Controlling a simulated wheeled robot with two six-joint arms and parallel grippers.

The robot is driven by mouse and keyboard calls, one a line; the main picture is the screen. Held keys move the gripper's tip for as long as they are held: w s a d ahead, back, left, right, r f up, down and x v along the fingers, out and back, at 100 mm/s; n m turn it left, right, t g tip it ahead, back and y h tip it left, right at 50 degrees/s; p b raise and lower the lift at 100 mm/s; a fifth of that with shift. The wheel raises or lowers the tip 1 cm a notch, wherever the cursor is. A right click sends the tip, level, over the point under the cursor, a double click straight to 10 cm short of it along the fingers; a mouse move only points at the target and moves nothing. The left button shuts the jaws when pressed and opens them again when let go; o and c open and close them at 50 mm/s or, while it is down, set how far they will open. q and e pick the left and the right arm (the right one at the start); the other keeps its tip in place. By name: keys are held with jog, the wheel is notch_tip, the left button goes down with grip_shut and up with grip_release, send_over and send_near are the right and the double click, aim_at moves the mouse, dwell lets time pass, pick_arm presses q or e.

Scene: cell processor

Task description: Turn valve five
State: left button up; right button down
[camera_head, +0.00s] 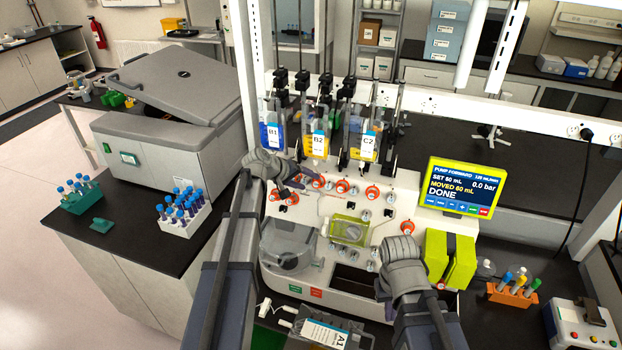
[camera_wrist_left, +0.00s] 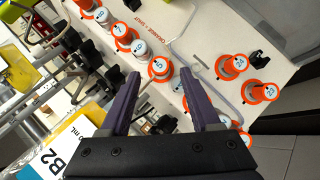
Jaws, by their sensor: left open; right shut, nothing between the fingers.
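Several round valves with orange bases and white numbered caps sit on the pale panel of the cell processor (camera_head: 315,215). In the head view, a row of them, including one orange valve (camera_head: 342,186), runs right from my left gripper (camera_head: 290,184). In the left wrist view my left gripper (camera_wrist_left: 160,84) is open, with a valve (camera_wrist_left: 160,68) just beyond and between its purple fingertips. I cannot tell whether they touch.
Hanging bags, one labelled B2 (camera_head: 316,142), are above the valves. A yellow display (camera_head: 460,187) reads DONE. A grey lidded machine (camera_head: 165,110) and a rack of blue-capped tubes (camera_head: 183,220) stand left. An orange tube rack (camera_head: 512,293) stands right.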

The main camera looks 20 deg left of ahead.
pick_arm(q)
jog(key=p+v, duration=0.2)
jog(key=v, duration=0.2)
jog(key=shift+s, duration=0.1)
dwell(1.9)
